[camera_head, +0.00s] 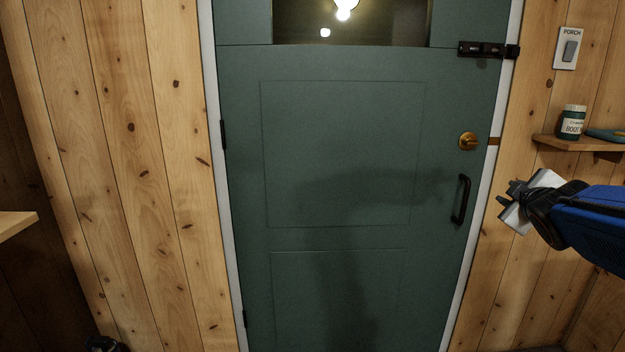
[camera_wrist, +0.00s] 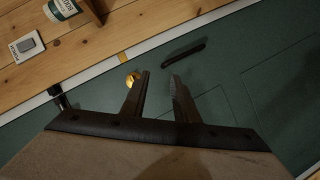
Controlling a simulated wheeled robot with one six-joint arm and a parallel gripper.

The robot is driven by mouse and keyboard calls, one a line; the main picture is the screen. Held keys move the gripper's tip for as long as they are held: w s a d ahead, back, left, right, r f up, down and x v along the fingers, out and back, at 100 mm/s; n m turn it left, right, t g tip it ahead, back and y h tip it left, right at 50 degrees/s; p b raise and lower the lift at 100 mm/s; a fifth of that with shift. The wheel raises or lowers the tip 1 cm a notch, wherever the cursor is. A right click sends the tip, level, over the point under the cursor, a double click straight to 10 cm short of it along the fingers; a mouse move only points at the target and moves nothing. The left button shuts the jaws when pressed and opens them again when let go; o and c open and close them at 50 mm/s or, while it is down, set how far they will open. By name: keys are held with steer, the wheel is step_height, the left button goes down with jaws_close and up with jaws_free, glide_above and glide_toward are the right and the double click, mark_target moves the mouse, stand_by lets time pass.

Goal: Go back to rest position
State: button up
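My gripper (camera_head: 507,197) is at the right of the head view, in front of the door frame and wall, to the right of the black door handle. In the wrist view my gripper (camera_wrist: 160,85) shows two dark fingers standing apart with nothing between them. The fingers point toward the green door (camera_head: 340,150), which looks shut. The black pull handle (camera_head: 461,199) is on the door's right side and also shows beyond the fingertips in the wrist view (camera_wrist: 184,54). No object is held.
A brass lock (camera_head: 467,141) and a black bolt (camera_head: 487,50) are on the door's right edge. A small shelf (camera_head: 580,144) with a jar (camera_head: 572,122) is above my arm. A switch labelled PORCH (camera_head: 569,48) is on the wall. A ledge (camera_head: 15,224) juts in at left.

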steer(key=s+a+f+m+g+y, duration=0.1)
steer(key=s+a+f+m+g, duration=0.1)
steer(key=s+a+f, duration=0.4)
steer(key=s+a+f+m+g+y, duration=0.2)
steer(key=s+a+f, duration=0.4)
steer(key=s, duration=0.6)
steer(key=s+a+f+m+g+y, duration=0.1)
steer(key=s+a+f+m+g, duration=0.3)
steer(key=s+f, duration=0.4)
steer(key=shift+s+a+f+g+y, duration=0.15)
steer(key=shift+s+a+g+y, duration=0.45)
steer(key=shift+a, duration=0.5)
steer(key=shift+w, duration=0.15)
steer(key=shift+c, duration=0.3)
